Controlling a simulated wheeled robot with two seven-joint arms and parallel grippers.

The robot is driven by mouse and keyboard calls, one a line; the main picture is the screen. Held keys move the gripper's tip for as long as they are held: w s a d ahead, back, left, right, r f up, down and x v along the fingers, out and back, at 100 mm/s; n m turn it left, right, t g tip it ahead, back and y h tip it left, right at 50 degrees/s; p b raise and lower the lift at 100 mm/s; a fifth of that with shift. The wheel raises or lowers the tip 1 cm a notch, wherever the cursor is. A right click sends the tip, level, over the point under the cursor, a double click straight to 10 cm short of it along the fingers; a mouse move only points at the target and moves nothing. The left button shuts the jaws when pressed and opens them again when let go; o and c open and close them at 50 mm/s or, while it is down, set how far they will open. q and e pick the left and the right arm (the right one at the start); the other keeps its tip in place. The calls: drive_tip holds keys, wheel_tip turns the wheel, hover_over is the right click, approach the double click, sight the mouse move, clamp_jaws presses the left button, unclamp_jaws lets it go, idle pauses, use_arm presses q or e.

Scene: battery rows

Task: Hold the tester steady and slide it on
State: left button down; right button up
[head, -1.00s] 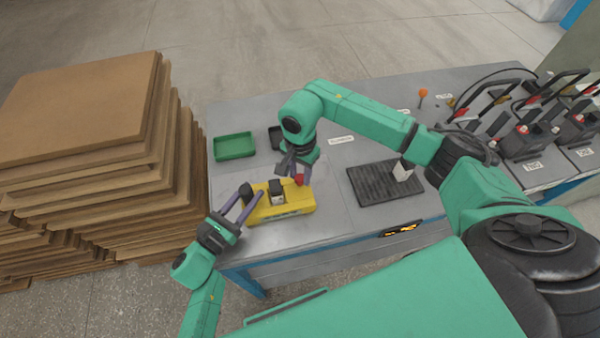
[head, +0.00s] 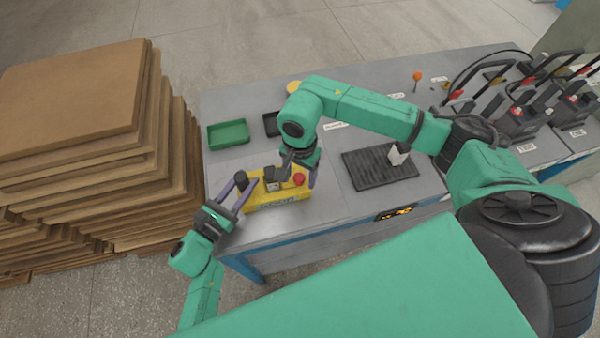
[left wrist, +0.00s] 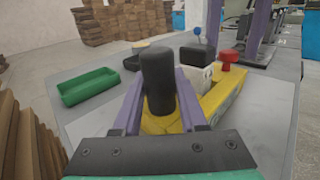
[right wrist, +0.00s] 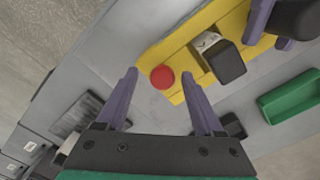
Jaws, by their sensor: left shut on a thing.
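The yellow tester (head: 262,205) lies on the left part of the grey table. It has a black upright grip (head: 241,180) at its left end, a pale block with a black cap (head: 272,184) in the middle, and a red button (head: 299,179) at its right end. My left gripper (left wrist: 158,112) is shut on the black grip, one finger on each side of it. My right gripper (right wrist: 160,74) is open and empty above the right end. The red button (right wrist: 162,77) shows between its fingertips in the right wrist view. I cannot tell whether they touch it.
A green tray (head: 228,147) and a small black tray (head: 270,124) stand behind the tester. A ribbed black mat (head: 380,178) with a white block (head: 398,154) lies to the right. Black devices (head: 515,120) stand at the far right. Cardboard stacks (head: 80,110) rise left of the table.

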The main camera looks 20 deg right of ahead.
sight(300, 178)
wheel_tip(300, 178, up, 12)
idle(0.3)
use_arm(q)
drive_tip(key=shift+c, duration=1.9)
unclamp_jaws()
drive_tip(key=shift+s, duration=0.1)
drive_tip(key=v, duration=1.1)
drive_tip(key=shift+s+a, duration=0.2)
drive_tip(key=shift+a, duration=0.2)
